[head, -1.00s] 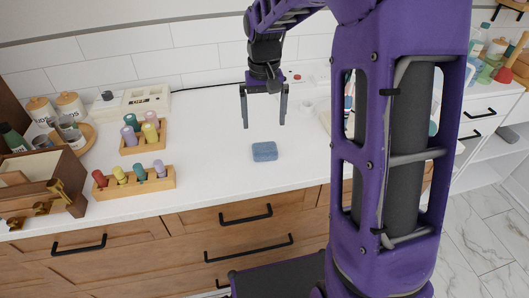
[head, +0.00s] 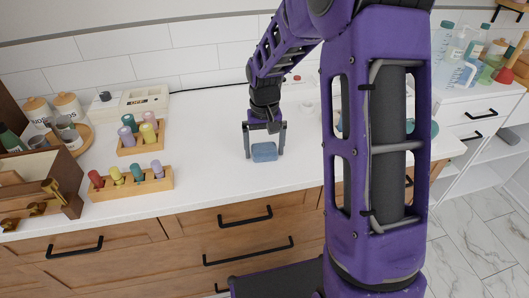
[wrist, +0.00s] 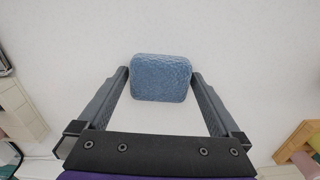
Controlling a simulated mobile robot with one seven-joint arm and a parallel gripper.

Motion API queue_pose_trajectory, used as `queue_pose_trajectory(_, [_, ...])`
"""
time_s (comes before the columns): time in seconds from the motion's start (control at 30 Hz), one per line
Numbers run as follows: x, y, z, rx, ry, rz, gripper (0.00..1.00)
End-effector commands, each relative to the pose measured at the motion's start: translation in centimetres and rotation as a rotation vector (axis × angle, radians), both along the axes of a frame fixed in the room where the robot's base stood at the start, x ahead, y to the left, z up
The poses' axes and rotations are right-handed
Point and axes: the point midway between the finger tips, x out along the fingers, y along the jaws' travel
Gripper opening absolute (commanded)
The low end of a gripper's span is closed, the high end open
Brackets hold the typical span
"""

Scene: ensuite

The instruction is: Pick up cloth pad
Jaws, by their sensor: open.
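The cloth pad (head: 264,152) is a small blue textured block lying on the white countertop. It also shows in the wrist view (wrist: 161,77), near the far end of the fingers. My gripper (head: 264,154) is open and low over the counter, with one finger on each side of the pad. In the wrist view my gripper (wrist: 160,80) has its fingertips beside the pad's left and right edges. A narrow gap seems to show on each side, and the pad looks unheld.
Wooden peg racks (head: 131,183) with coloured pegs stand to the left, with a wooden box (head: 40,190) farther left. A pale box (head: 143,98) stands near the tiled wall. Counter around the pad is clear. Bottles (head: 455,45) stand at the far right.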

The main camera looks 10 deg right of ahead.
Motion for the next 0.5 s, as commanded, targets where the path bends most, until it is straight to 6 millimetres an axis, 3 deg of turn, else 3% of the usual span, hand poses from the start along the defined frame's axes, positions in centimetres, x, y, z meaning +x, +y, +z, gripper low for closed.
queue_pose_trajectory(0.07, [0.01,-0.01,0.03,0.000,0.000,0.000,1.00])
queue_pose_trajectory(0.43, [0.02,-0.02,0.06,0.000,0.000,0.000,0.34])
queue_pose_trajectory(0.5, [0.02,-0.01,0.07,0.000,0.000,0.000,0.34])
